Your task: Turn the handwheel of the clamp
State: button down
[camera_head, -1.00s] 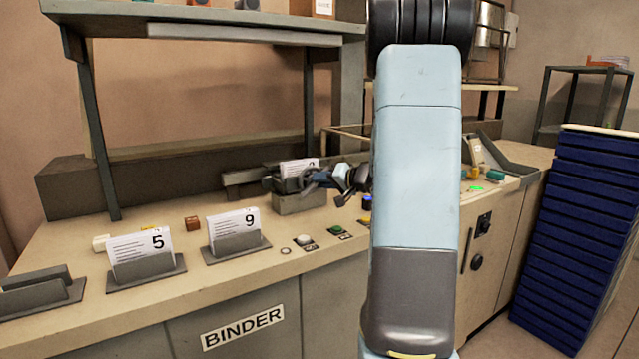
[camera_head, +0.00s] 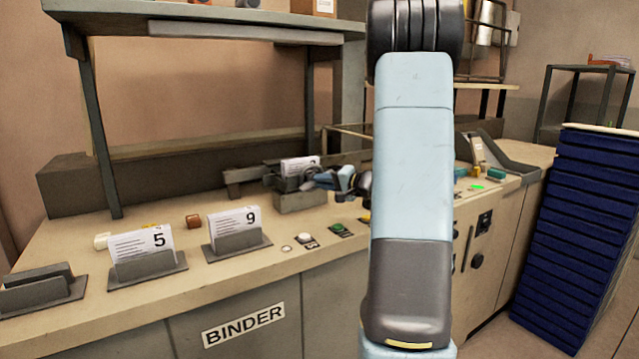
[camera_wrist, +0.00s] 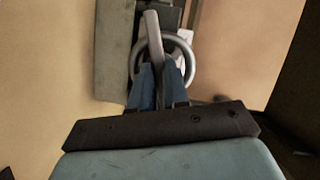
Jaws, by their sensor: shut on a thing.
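The clamp (camera_head: 300,203) is a grey block on the bench, with a white numbered sheet (camera_head: 299,166) upright in it. Its handwheel is a grey ring, partly hidden by my gripper in the head view; it shows clearly in the wrist view (camera_wrist: 190,58). My gripper (camera_head: 318,180) reaches the wheel from the right. In the wrist view, the blue fingers (camera_wrist: 160,82) are shut on the near part of the wheel, about a grey bar that runs across the ring. The exact contact is partly hidden between the fingers.
Holders with sheets 5 (camera_head: 147,262) and 9 (camera_head: 236,237) stand left on the bench. Push buttons (camera_head: 304,238) sit near the front edge. A shelf (camera_head: 200,25) overhangs the bench. Stacked blue trays (camera_head: 580,220) stand at the right.

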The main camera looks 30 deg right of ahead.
jog(key=shift+d+f+m+t, duration=0.15)
jog(key=shift+m+t, duration=0.6)
jog(key=shift+m, duration=1.2)
jog(key=shift+d+f+m+t, duration=0.1)
jog(key=shift+f+m+t, duration=0.4)
jog(key=shift+m, duration=1.5)
jog(key=shift+d+m+t, duration=0.1)
jog(key=shift+m+t, duration=0.85)
jog(key=shift+m, duration=1)
jog(key=c, duration=1.2)
grip_release()
jog(key=shift+w+a+f, duration=0.1)
jog(key=shift+w+f, duration=0.05)
jog(key=shift+f, duration=0.05)
jog(key=shift+o, duration=0.4)
jog(key=shift+r, duration=0.1)
jog(key=shift+a, duration=0.1)
